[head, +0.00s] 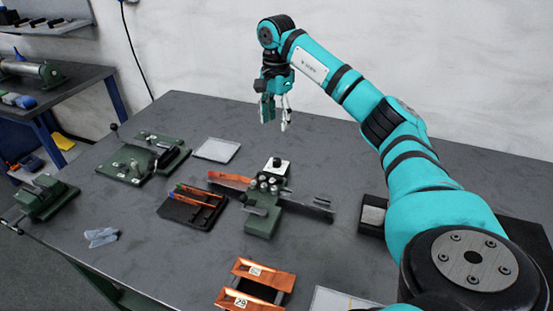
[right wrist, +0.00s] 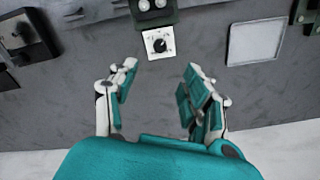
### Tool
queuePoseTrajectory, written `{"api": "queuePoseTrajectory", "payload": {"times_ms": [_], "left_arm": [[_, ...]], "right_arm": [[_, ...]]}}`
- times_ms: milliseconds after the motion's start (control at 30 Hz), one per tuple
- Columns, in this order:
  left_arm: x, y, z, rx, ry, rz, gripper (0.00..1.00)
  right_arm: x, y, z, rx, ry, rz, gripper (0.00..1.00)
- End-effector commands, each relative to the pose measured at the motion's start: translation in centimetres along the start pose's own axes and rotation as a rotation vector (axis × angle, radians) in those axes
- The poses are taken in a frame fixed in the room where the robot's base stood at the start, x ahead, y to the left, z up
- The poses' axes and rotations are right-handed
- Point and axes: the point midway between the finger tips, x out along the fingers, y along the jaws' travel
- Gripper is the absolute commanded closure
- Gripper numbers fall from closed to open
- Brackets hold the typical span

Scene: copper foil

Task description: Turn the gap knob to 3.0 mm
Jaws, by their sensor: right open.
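The gap knob (right wrist: 160,45) is a small black dial on a white plate in the right wrist view. In the head view the black knob (head: 277,161) sits on its white plate at the far end of a green machine (head: 262,219). The knob's scale marks are too small to read. My right gripper (head: 275,124) is open and empty, in the air above and beyond the knob. In the right wrist view the open fingers (right wrist: 158,82) are apart, with the knob ahead between their lines and not touched. My left gripper is not in view.
Orange strips (head: 228,180) and a dark tray (head: 178,211) are left of the machine. Orange holders (head: 262,277) lie in front. A white-topped pad (head: 216,149) and another green device (head: 140,162) stand at left. The table behind the knob is clear.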

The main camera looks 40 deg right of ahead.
Motion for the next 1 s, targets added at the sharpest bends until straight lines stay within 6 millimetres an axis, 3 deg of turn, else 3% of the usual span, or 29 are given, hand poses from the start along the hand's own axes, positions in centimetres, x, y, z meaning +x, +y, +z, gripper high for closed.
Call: {"api": "queuePoseTrajectory", "payload": {"times_ms": [500,700,1000], "left_arm": [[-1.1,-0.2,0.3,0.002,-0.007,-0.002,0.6],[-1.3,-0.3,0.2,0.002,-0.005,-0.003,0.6],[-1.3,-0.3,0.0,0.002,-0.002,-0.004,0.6]], "right_arm": [[11.0,0.1,0.0,0.001,-0.001,0.004,0.51],[13.3,0.1,0.0,0.001,0.001,0.002,0.51],[13.9,0.0,0.0,0.0,0.001,0.0,0.51]]}}
